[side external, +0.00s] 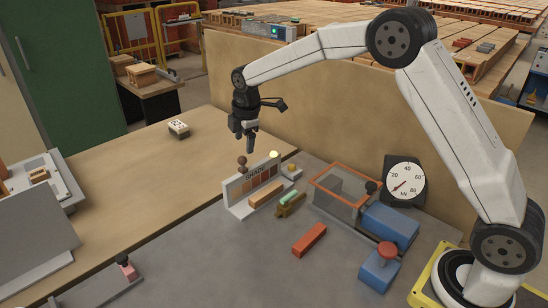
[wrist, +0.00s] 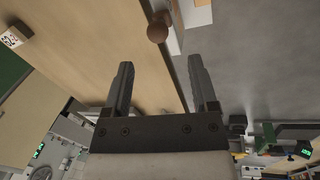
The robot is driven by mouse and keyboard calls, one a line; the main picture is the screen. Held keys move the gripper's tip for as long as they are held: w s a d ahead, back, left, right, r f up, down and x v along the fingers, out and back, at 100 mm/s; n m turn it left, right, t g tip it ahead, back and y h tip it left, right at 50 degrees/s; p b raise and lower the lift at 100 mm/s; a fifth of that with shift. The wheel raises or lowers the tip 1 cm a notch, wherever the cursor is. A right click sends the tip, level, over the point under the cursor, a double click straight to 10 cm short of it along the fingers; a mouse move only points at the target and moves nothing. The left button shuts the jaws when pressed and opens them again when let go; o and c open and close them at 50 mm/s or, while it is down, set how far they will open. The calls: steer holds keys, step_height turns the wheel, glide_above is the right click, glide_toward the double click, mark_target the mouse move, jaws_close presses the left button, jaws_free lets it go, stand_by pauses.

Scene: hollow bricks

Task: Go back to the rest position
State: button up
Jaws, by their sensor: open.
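My gripper (side external: 244,142) hangs from the raised arm, above and behind the shade board, with its fingers pointing down. In the wrist view my gripper (wrist: 160,65) has its two dark fingers well apart with nothing between them. The shade board (side external: 236,192) is a light grey stand with a row of brown swatches. A tan brick (side external: 266,195) lies along its front. A brown round knob (side external: 242,160) stands at the board's back, below the fingers, and it also shows beyond the fingertips in the wrist view (wrist: 158,28).
A red brick (side external: 309,239) lies on the grey surface. An orange-rimmed box (side external: 340,190), a dial gauge (side external: 405,183) and a blue device with a red knob (side external: 380,268) stand at right. A small white-topped block (side external: 178,128) sits on the wood. A tan panel (side external: 300,95) stands behind.

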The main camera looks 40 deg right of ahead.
steer(key=s+f+m, duration=0.2)
steer(key=s+m, duration=0.5)
steer(key=s, duration=0.7)
steer(key=s+d+f+m, duration=0.1)
steer(key=s+f+m, duration=0.1)
steer(key=s+m, duration=0.6)
steer(key=s, duration=0.7)
steer(key=shift+f+m, duration=0.3)
steer(key=shift+f, duration=0.05)
stand_by(0.4)
